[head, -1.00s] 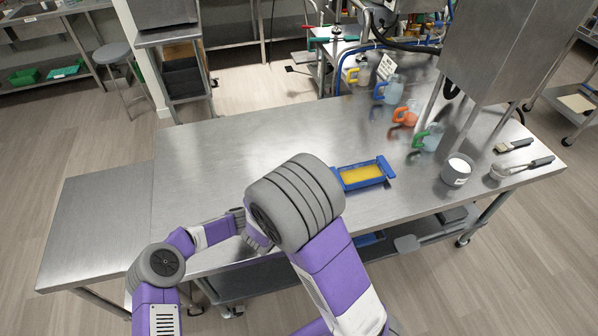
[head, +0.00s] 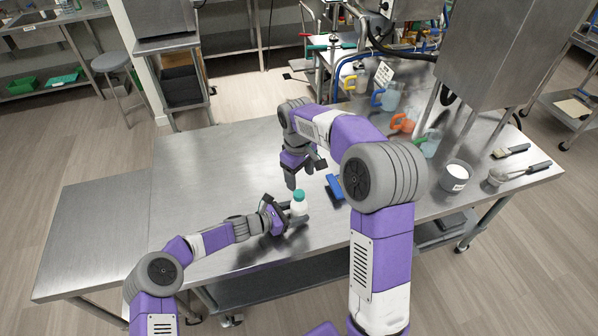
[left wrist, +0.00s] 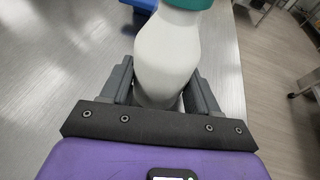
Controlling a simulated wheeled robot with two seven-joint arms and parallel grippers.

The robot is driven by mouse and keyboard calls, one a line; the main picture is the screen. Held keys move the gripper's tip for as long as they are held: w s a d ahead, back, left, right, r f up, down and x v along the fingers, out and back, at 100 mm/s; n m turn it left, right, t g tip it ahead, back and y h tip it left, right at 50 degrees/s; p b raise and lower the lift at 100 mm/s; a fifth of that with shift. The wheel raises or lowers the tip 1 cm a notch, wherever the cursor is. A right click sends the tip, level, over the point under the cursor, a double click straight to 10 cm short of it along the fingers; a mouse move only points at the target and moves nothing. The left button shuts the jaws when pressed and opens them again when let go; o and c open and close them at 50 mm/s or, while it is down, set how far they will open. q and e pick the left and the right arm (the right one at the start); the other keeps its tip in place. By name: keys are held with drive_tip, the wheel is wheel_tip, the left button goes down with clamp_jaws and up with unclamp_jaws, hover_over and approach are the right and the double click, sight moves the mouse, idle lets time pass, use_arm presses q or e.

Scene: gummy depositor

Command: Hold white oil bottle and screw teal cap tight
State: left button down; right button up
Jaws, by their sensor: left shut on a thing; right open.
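The white oil bottle (head: 299,208) stands upright on the steel table, with the teal cap (head: 299,195) on its top. My left gripper (head: 290,216) is shut around the bottle's body from the left. In the left wrist view the white bottle (left wrist: 165,62) sits between the two dark fingers, and the lower part of the teal cap (left wrist: 189,3) shows at the top edge. Whether the cap is tight cannot be told. My right gripper (head: 305,176) is open and empty, pointing down above and just behind the bottle, apart from the cap.
A blue tray (head: 334,187) lies right of the bottle, mostly hidden by my right arm. Several pitchers, among them a blue-handled one (head: 388,97), a white-filled pot (head: 456,175) and a brush (head: 511,151) stand or lie farther right. The table's left part (head: 190,170) is clear.

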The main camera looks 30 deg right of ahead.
sight(299, 194)
drive_tip(key=shift+w+r, duration=0.2)
drive_tip(key=shift+f, duration=0.15)
drive_tip(key=shift+a+f, duration=0.1)
drive_tip(key=shift+f, duration=4.15)
clamp_jaws()
drive_tip(key=shift+m, duration=0.3)
